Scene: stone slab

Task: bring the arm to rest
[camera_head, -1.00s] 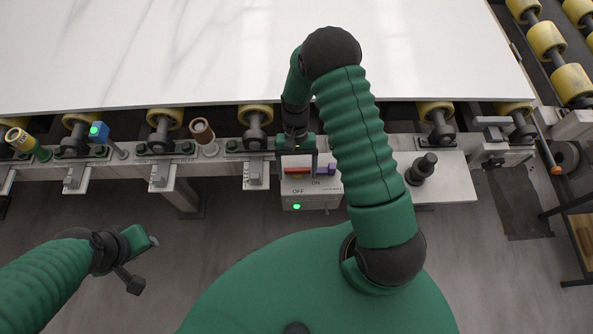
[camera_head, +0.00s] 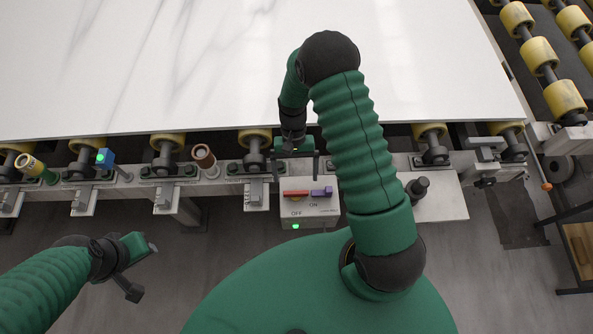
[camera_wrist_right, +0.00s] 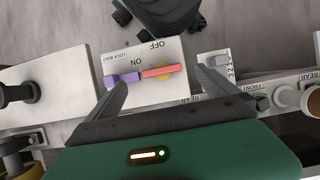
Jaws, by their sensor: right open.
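My right gripper (camera_head: 295,165) is open and empty. In the head view it hangs just behind the switch box (camera_head: 310,213), above the rail. In the right wrist view the gripper's two fingers (camera_wrist_right: 165,88) stand apart, with the box's red handle (camera_wrist_right: 162,71) and purple lock bolt (camera_wrist_right: 122,78) between and beyond them. The red handle also shows in the head view (camera_head: 296,193), lying level beside the purple bolt (camera_head: 321,192). A green light glows on the box front. My left gripper (camera_head: 142,270) is at the lower left, over the floor, apart from everything; its jaw opening is unclear.
A white marbled slab (camera_head: 250,70) lies on yellow rollers behind the rail (camera_head: 230,185). A blue-topped post (camera_head: 105,157), a brown cylinder (camera_head: 204,158) and a black knob (camera_head: 417,188) stand along the rail. Yellow rollers (camera_head: 540,55) fill the upper right.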

